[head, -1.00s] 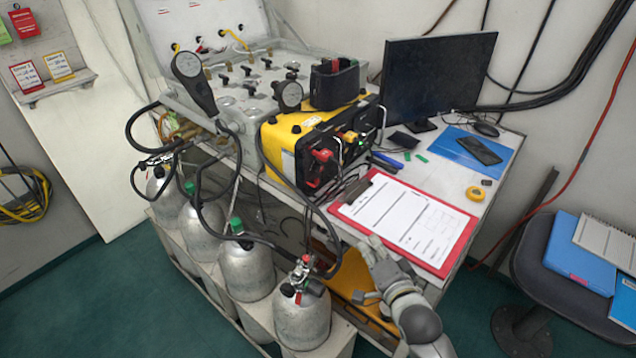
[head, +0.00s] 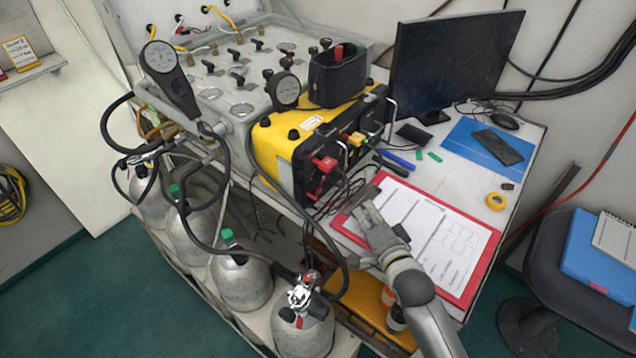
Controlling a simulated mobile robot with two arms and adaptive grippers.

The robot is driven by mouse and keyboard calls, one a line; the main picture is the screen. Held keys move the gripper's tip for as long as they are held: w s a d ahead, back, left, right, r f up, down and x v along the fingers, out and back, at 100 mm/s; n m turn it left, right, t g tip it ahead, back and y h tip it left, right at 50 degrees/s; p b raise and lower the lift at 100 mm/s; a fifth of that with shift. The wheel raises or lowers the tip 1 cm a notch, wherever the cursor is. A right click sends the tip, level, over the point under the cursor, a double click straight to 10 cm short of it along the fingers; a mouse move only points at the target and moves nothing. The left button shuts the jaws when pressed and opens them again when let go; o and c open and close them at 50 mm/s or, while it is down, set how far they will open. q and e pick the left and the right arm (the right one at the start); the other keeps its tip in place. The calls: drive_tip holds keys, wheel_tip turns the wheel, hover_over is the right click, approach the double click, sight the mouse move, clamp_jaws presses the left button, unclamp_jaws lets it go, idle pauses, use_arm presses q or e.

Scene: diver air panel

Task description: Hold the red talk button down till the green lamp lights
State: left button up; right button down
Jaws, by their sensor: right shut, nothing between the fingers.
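A yellow and black unit (head: 276,140) stands on the table, its dark front panel facing right. Red parts (head: 325,163) show on that panel, with a small yellow part (head: 357,138) to their right. I cannot tell which red part is the talk button. I cannot make out a green lamp or whether one is lit. My right gripper (head: 367,207) is shut and empty over the left part of the clipboard, below and right of the panel, apart from it. My left gripper is not in view.
A red clipboard (head: 466,277) with papers lies at the table's front. Thin cables (head: 345,188) and a hose hang before the unit. A monitor (head: 455,62) stands behind. Gas cylinders (head: 240,285) stand below left, a chair (head: 545,262) at right.

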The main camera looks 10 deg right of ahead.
sight(318, 191)
drive_tip(key=shift+s+r, duration=0.25)
drive_tip(key=shift+s, duration=0.2)
drive_tip(key=shift+w+a+f, duration=0.15)
drive_tip(key=shift+w, duration=0.1)
drive_tip(key=w+a+b, duration=0.3)
drive_tip(key=w+a, duration=0.2)
drive_tip(key=shift+w, duration=0.1)
drive_tip(key=shift+w+a, duration=0.35)
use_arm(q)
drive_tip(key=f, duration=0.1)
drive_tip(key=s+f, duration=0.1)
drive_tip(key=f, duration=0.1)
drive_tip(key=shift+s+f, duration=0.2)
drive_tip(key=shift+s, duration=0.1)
use_arm(e)
drive_tip(key=shift+w+a, duration=0.1)
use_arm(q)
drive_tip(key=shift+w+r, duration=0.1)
use_arm(e)
drive_tip(key=shift+w+a, duration=0.1)
drive_tip(key=shift+w+a, duration=0.2)
